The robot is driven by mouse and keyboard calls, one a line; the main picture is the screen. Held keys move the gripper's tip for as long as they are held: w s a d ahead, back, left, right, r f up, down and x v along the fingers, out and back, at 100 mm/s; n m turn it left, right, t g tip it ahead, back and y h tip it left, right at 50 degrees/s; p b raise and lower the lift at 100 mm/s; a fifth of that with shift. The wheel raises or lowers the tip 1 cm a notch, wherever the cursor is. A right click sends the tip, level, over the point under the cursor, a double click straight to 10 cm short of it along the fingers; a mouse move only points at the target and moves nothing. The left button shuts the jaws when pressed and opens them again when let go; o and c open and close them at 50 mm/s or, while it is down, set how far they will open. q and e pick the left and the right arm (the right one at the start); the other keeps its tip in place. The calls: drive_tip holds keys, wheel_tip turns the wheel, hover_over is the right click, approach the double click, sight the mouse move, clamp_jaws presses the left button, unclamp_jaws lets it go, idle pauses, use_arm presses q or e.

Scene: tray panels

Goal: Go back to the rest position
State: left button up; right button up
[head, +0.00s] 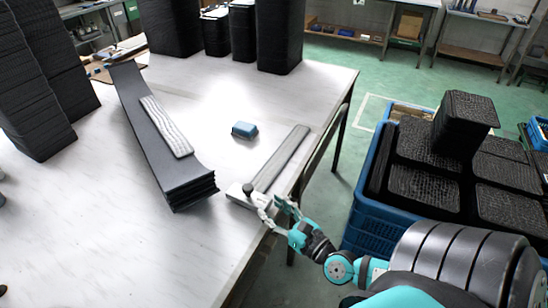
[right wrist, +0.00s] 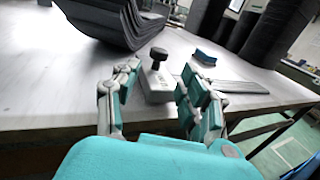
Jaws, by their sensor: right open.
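My right gripper (head: 271,206) is open at the table's right edge, close to the near end of a flat grey bar tool (head: 281,158) with a black knob (head: 248,189). In the right wrist view, the open fingers (right wrist: 161,72) show to either side of the tool's pale base (right wrist: 155,86), with the knob (right wrist: 158,55) standing up between them. Nothing is held between the fingers. I cannot tell whether a finger touches the tool.
On the white table (head: 120,225) lie a stack of long dark panels (head: 180,185) with a pale ribbed strip (head: 166,126) on top, and a blue block (head: 244,130). Tall black stacks (head: 280,35) stand behind. A blue crate (head: 375,215) of black trays is right of the table.

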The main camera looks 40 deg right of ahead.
idle(0.4)
drive_tip(key=s+d+m+g+h, duration=0.25)
drive_tip(key=m+h, duration=0.25)
drive_tip(key=m, duration=0.7)
drive_tip(key=s+d+m+g+h, duration=0.2)
drive_tip(key=s+m+g+h, duration=0.15)
drive_tip(key=m, duration=0.75)
drive_tip(key=s+a+f+m+g+y, duration=0.35)
drive_tip(key=s+a+m, duration=0.2)
drive_tip(key=a, duration=0.35)
drive_tip(key=s+a+f+m+g+y, duration=0.35)
drive_tip(key=a+m+g+y, duration=0.2)
drive_tip(key=a, duration=0.25)
wheel_tip(320, 180, down, 23)
drive_tip(key=s, duration=0.1)
drive_tip(key=s+d+f+g+h, duration=0.1)
drive_tip(key=s+d+f+g, duration=0.1)
drive_tip(key=s+f, duration=1.5)
wheel_tip(320, 180, down, 2)
drive_tip(key=shift+s+d, duration=0.4)
drive_tip(key=shift+d, duration=0.15)
